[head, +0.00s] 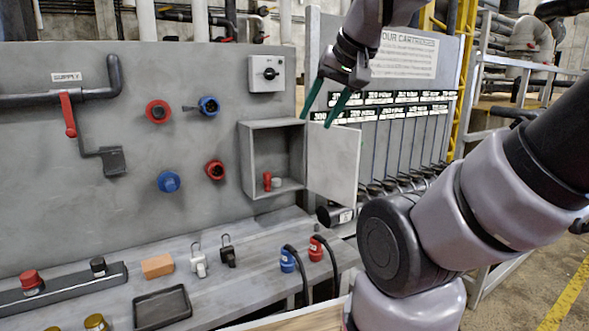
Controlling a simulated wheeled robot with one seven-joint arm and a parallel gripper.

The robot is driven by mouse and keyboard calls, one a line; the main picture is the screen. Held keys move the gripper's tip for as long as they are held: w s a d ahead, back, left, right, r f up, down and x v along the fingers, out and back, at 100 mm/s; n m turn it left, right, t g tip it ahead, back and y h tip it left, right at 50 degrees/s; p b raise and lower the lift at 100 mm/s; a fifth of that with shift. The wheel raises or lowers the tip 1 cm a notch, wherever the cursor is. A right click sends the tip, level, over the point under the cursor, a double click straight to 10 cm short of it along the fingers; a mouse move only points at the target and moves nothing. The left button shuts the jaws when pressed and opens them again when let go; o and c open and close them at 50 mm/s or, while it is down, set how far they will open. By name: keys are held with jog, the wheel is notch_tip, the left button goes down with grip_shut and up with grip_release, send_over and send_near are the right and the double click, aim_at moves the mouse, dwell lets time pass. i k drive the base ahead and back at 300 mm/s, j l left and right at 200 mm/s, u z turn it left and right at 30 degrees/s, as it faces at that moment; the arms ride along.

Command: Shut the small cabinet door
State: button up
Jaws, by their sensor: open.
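The small cabinet (245,160) is a grey open box on the grey wall panel. Its door (333,165) stands wide open, swung out to the right from the cabinet's right edge. A small red item (267,181) and a small grey item (276,183) sit on the cabinet floor. My gripper (316,121) has two green fingers spread apart and pointing down. It is at the top of the door, near the cabinet's upper right corner, with nothing between the fingers. I cannot tell whether a finger touches the door.
Below the cabinet, a grey bench (225,285) holds an orange block (157,266), a black tray (162,307), padlocks (198,262) and plugs with black cables (287,260). Behind the door is a sign board (400,55) with a row of cartridges. A red-handled pipe (67,114) is at left.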

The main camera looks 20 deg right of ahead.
aim_at(333, 153)
jog(key=l+u, duration=0.35)
jog(key=k+l+u, duration=0.1)
jog(key=l+u, duration=0.2)
jog(key=l, duration=0.2)
jog(key=k+l+u, duration=0.15)
jog(key=l+u, duration=0.2)
jog(key=k+l, duration=0.15)
jog(key=l, duration=0.25)
jog(key=k+l+u, duration=0.15)
jog(key=l, duration=0.3)
jog(key=k+l, duration=0.2)
jog(key=l, duration=0.2)
jog(key=k+l+u, duration=0.1)
jog(key=l, duration=0.3)
jog(key=k+l+u, duration=0.1)
jog(key=k+l, duration=0.35)
jog(key=l, duration=0.3)
jog(key=k+l+u, duration=0.1)
jog(key=l, duration=0.3)
jog(key=i+l+u, duration=0.15)
jog(key=i+l, duration=0.15)
